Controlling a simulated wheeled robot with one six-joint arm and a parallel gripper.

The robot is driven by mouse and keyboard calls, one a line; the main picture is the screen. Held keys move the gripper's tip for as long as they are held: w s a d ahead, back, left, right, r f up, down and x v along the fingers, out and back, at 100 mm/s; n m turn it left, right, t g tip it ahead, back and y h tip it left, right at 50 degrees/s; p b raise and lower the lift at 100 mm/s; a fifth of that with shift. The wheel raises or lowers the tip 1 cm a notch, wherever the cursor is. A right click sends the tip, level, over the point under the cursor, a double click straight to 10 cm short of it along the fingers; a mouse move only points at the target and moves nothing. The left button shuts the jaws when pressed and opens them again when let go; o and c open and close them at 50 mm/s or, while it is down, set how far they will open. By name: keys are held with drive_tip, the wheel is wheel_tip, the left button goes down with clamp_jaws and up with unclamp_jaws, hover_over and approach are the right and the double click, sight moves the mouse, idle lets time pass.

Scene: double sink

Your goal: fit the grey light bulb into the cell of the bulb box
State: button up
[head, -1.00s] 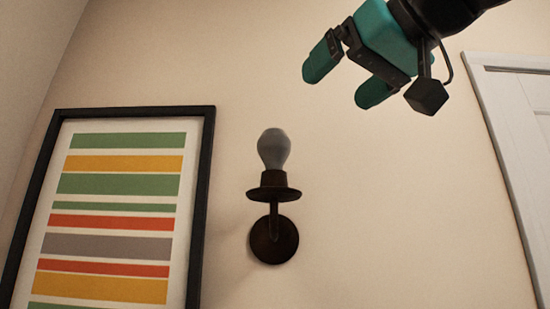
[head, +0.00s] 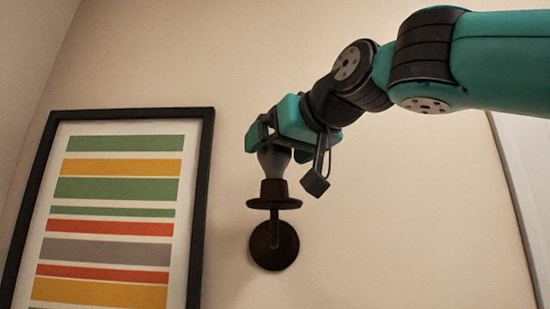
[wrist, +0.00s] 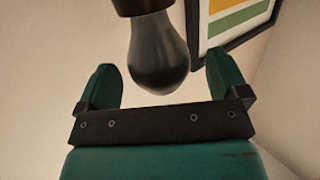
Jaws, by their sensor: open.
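The grey light bulb (head: 273,161) sits upright in a dark wall lamp holder (head: 274,191). My gripper (head: 264,139) is at the bulb in the head view and hides its upper part. In the wrist view the bulb (wrist: 159,55) hangs in the picture between the two teal fingers of my gripper (wrist: 164,85), with a visible gap on each side. The jaws are open and not closed on it. The bulb box is not in view.
A framed striped picture (head: 112,210) hangs on the wall left of the lamp; its corner also shows in the wrist view (wrist: 235,22). A white door or panel (head: 525,180) stands at the right. The wall between is bare.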

drive_tip(key=shift+x, duration=0.95)
drive_tip(key=shift+c, duration=0.4)
drive_tip(key=c, duration=0.7)
drive_tip(key=shift+c, duration=0.2)
drive_tip(key=shift+r, duration=0.15)
